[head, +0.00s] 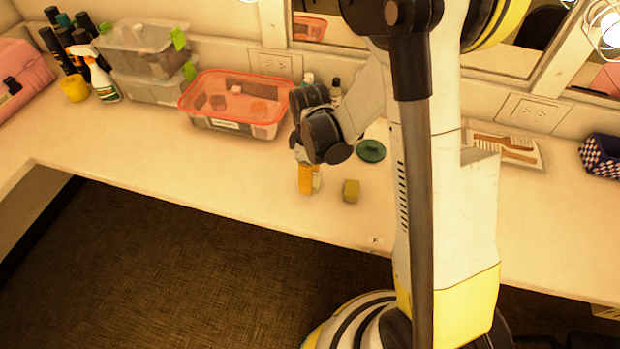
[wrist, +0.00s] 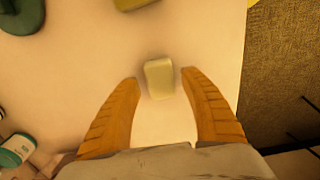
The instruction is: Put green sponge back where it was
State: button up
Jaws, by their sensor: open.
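A pale yellowish-green block (wrist: 160,78) sits on the counter just beyond and between my fingertips in the wrist view. In the head view this pale block (head: 317,183) is partly hidden behind my gripper (head: 306,180). A second, more olive-coloured block (head: 351,190) stands to its right; its edge shows at the top of the wrist view (wrist: 130,4). Under the warm light I cannot tell for sure which block is the green sponge. My gripper (wrist: 160,84) is open, low over the counter, its orange fingers apart and holding nothing.
A dark green round object (head: 371,151) lies behind the blocks. A red-rimmed clear bin (head: 236,128), small bottles (head: 335,90) and the mirror wall stand behind. The counter's front edge is close to the blocks. A small white tag (head: 376,240) lies near that edge.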

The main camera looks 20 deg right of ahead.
notch_tip(320, 180, up, 11)
jog(key=p, duration=0.4)
jog(key=s+r+m+t, duration=0.7)
jog(key=s+r+m, duration=0.3)
jog(key=r, duration=0.6)
jog(key=s, duration=0.2)
jog(key=shift+s+r+m, duration=0.15)
jog(key=shift+s+m, duration=0.25)
